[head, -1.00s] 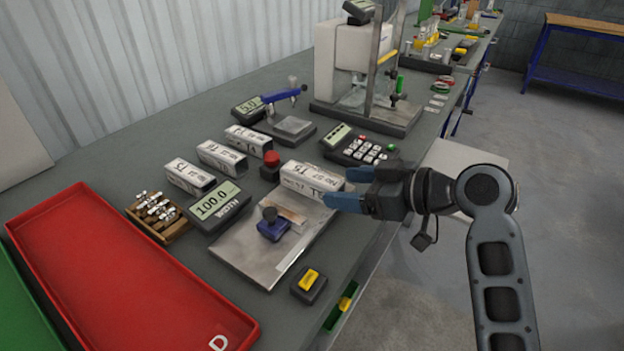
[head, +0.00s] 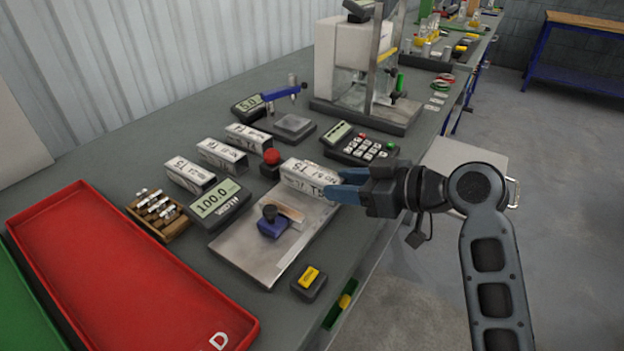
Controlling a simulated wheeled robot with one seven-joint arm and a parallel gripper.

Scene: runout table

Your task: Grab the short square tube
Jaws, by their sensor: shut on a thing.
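A short white square tube (head: 309,179) with black lettering that seems to read "T5" lies at the right end of the row, by the back right of the metal plate. My gripper (head: 342,186) has its blue fingers at the tube's right end and is shut on it. The tube seems to rest low, at plate height; I cannot tell whether it touches the surface. Its right end is partly hidden by the fingers.
A metal plate (head: 240,245) bears a blue-based stamp (head: 271,224). Around it are a display reading 100.0 (head: 216,203), a red button (head: 271,158), a keypad unit (head: 361,147) and a yellow-topped box (head: 309,282). A red tray (head: 110,270) lies left.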

